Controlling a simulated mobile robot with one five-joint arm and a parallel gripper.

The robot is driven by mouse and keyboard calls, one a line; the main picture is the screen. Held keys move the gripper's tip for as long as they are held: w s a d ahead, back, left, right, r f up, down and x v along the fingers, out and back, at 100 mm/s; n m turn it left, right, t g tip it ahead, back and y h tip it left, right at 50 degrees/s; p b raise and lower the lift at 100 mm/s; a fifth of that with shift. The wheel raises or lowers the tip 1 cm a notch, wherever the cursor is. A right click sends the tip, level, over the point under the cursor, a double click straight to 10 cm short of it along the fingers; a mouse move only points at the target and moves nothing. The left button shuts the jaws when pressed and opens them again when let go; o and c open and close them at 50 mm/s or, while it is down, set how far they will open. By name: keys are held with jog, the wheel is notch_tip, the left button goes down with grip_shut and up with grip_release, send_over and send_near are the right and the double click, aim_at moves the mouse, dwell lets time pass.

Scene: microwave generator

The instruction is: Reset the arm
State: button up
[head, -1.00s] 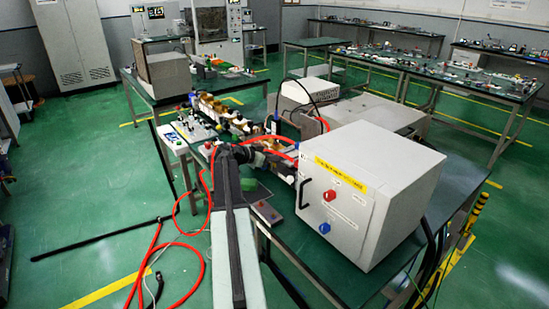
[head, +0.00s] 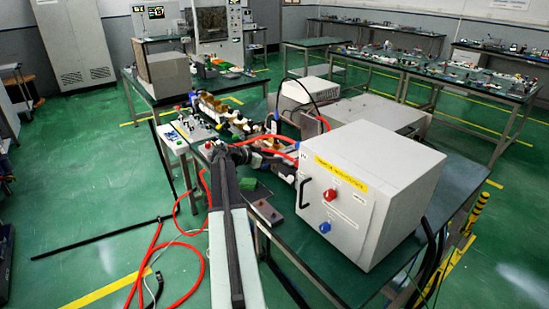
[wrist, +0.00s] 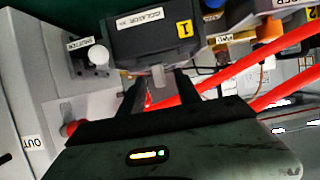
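My arm (head: 224,195) reaches out from the bottom of the head view and bends right at the bench, beside the grey high-voltage box. My gripper is small and partly hidden there among the equipment. In the wrist view my gripper (wrist: 158,88) shows two dark fingers spread apart, with nothing held between them. A dark box labelled as an isolator with a yellow "1" tag (wrist: 185,29) is just beyond the fingertips. A small grey tab on it shows in the gap; I cannot tell if the fingers touch it.
The grey box (head: 375,195) with red and blue knobs stands right of my arm. Red cables (wrist: 270,85) run close to the fingers. A white knob (wrist: 98,55) is at left. Open green floor (head: 85,190) lies left.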

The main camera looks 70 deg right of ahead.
jog(key=p+v, duration=0.2)
jog(key=v, duration=0.4)
jog(key=shift+a, duration=0.15)
jog(key=shift+w+r, duration=0.1)
